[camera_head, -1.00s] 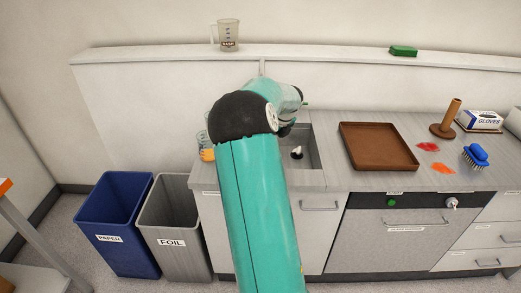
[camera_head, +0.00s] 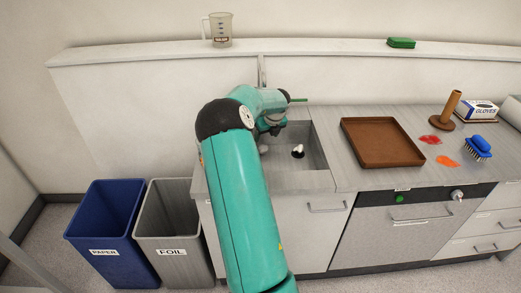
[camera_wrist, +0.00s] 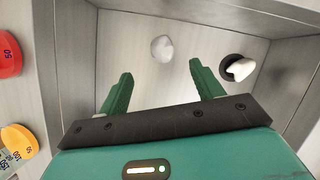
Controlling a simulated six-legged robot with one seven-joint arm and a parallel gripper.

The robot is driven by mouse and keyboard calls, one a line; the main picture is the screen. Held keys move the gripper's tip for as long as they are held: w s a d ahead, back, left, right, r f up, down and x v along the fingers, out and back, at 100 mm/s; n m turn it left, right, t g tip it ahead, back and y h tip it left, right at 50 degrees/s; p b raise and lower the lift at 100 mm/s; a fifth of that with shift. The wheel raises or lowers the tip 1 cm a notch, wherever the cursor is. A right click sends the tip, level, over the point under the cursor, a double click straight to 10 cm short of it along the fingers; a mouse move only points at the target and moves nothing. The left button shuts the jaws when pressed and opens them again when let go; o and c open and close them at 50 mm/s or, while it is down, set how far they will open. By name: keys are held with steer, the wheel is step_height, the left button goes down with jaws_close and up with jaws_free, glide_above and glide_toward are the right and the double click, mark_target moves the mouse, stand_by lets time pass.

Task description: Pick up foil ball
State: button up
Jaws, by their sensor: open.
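The foil ball (camera_wrist: 162,48), a small crumpled pale-grey lump, lies on the sink floor in the wrist view, a little beyond and between my fingertips. My gripper (camera_wrist: 161,72) is open and empty, its two green fingers spread either side of the line to the ball, not touching it. In the head view my gripper (camera_head: 271,128) hangs over the left part of the sink (camera_head: 318,150), mostly hidden by my arm.
A white object (camera_wrist: 241,69) sits at the dark drain, right of the ball. Sink walls (camera_wrist: 285,75) stand close on the right. A FOIL bin (camera_head: 172,250) and PAPER bin (camera_head: 104,252) stand left of the counter.

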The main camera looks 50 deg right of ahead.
mark_target(264, 147)
steer(key=x, duration=0.5)
steer(key=shift+s+d+f, duration=0.1)
steer(key=shift+s+f, duration=0.15)
steer(key=x, duration=0.5)
steer(key=shift+w, duration=0.15)
steer(key=c, duration=1.1)
steer(key=shift+o, duration=0.2)
